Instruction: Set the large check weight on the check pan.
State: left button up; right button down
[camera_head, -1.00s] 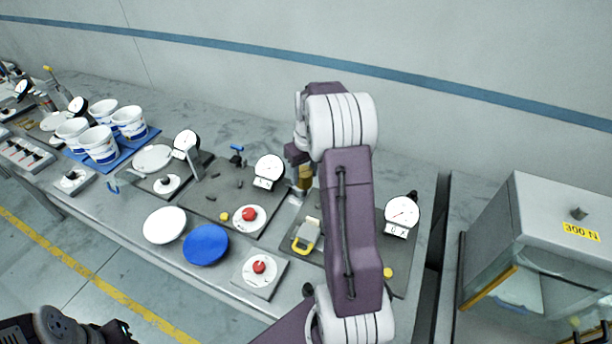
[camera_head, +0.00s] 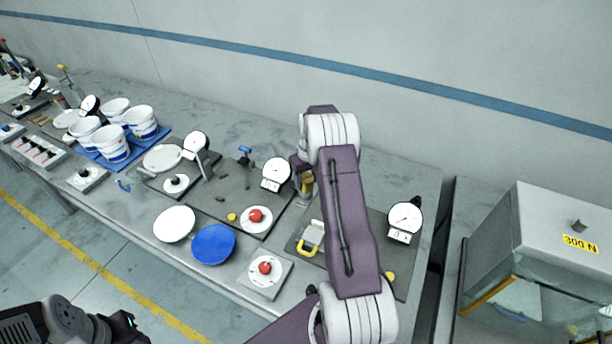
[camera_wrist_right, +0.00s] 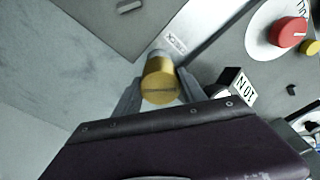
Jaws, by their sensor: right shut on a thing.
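My right gripper (camera_head: 304,172) is shut on a brass cylindrical weight (camera_head: 306,185), partly hidden by my arm in the head view. In the right wrist view the weight (camera_wrist_right: 159,84) sits between the two fingers (camera_wrist_right: 160,92), its round brass end facing the camera. A pale metal strip with a small printed label lies behind it. Round pans include a white disc (camera_head: 174,224), a blue disc (camera_head: 214,244) and a white plate (camera_head: 163,158) by a dial. I cannot tell which is the check pan. Of my left arm, only dark parts show at lower left; its fingers cannot be made out.
Dial gauges (camera_head: 277,173) and (camera_head: 405,219) stand on dark plates. A red-knobbed control (camera_head: 265,268) and a yellow-handled item (camera_head: 309,242) are near the front. White buckets (camera_head: 113,145) stand on a blue tray at left.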

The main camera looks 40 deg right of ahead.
aim_at(308, 181)
jog(key=c, duration=0.7)
grip_release()
jog(key=shift+o, duration=0.2)
notch_tip(308, 181, up, 12)
jog(key=s+b, duration=0.1)
jog(key=s, duration=0.1)
jog(key=s+a+f, duration=0.1)
jog(key=s+a, duration=0.1)
jog(key=a, duration=0.5)
jog(key=s+a+f, duration=0.1)
jog(key=s+a, duration=0.2)
jog(key=a, duration=0.4)
jog(key=s+a+f+n, duration=0.1)
jog(key=s+a+f, duration=0.2)
jog(key=s+a, duration=0.7)
jog(key=s, duration=0.4)
jog(key=shift+f, duration=0.15)
